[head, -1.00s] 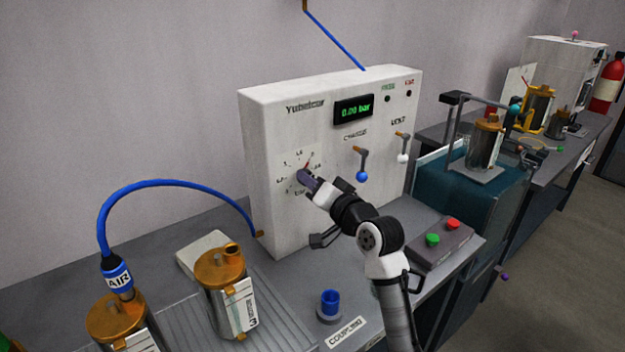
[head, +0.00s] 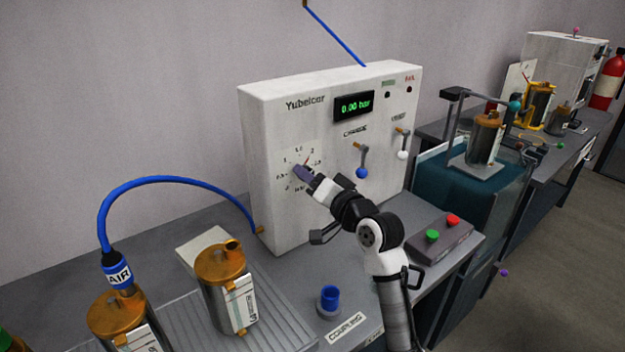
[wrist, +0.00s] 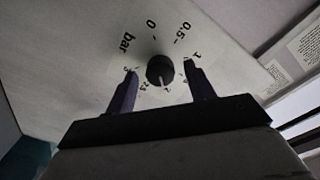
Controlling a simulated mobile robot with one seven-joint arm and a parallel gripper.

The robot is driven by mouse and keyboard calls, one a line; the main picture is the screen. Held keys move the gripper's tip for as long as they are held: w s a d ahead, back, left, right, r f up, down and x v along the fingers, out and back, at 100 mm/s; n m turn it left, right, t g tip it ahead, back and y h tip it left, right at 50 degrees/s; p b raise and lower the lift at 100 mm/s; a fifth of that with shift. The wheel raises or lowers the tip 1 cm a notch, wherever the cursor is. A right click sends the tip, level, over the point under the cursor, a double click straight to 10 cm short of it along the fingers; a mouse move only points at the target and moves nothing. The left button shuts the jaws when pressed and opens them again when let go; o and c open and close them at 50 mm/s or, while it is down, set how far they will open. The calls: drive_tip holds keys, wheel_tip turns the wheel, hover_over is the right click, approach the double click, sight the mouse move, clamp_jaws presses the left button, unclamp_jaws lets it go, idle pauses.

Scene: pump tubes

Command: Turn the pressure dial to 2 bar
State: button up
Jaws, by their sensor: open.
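The pressure dial (wrist: 160,70) is a small round dark knob on the white panel, ringed by printed bar values. In the wrist view its pale pointer line points at or close to the 2. In the head view a thin red pointer (head: 308,158) slants up and right toward the 2; my fingers hide most of the knob there. My gripper (wrist: 160,68) is open, with one purple finger on each side of the knob and a visible gap to it on both sides. The gripper also shows at the dial in the head view (head: 299,171). The display (head: 354,106) reads 0.00 bar.
The charge lever (head: 362,172) and vent lever (head: 402,154) hang right of the dial. A button box (head: 440,240) with green and red buttons stands below right. Metal canisters with orange lids (head: 220,262) and a blue air hose (head: 150,184) are at the left.

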drive_tip(key=b+v, duration=0.3)
drive_tip(key=v, duration=1)
drive_tip(key=shift+s+d, duration=0.2)
drive_tip(key=shift+s, duration=0.1)
